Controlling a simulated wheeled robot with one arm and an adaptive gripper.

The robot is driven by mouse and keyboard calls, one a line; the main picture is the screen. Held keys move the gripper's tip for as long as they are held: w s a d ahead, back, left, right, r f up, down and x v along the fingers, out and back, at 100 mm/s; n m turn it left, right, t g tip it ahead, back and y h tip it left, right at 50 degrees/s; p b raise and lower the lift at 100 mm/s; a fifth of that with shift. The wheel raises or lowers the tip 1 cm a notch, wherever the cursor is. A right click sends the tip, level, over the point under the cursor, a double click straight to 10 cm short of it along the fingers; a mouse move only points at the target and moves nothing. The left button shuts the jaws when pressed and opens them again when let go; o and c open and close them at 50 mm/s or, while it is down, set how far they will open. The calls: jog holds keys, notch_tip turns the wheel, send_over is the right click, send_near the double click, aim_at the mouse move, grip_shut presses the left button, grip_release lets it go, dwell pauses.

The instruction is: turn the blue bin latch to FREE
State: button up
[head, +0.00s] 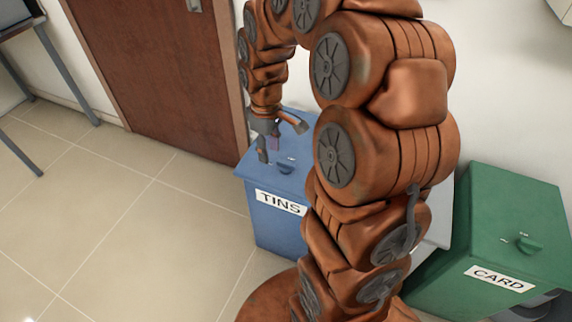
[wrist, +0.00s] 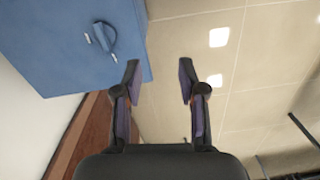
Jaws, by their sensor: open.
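The blue bin (head: 272,205) stands by the wall beside the door, with a label reading TINS on its front. Its latch (head: 286,163) is a small blue knob on the lid. In the wrist view the latch (wrist: 103,36) shows at the upper left on the blue lid (wrist: 60,60), with small pale marks beside it that are too small to read. My gripper (head: 283,143) is over the bin's lid in the head view. In the wrist view my gripper (wrist: 158,78) is open and empty, with its fingertips to the right of the latch and apart from it.
A green bin (head: 510,220) labelled CARD stands at the right, with its own latch (head: 528,244) on the lid. My arm hides the area between the bins.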

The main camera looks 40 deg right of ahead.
jog(key=n+b, duration=0.1)
jog(key=b, duration=0.1)
send_over(286, 162)
jog(key=shift+t, duration=0.3)
notch_tip(286, 162, down, 11)
jog(key=shift+s+r, duration=0.15)
jog(key=shift+r, duration=0.05)
jog(key=shift+f+p, duration=0.55)
jog(key=shift+f, duration=3.35)
grip_shut()
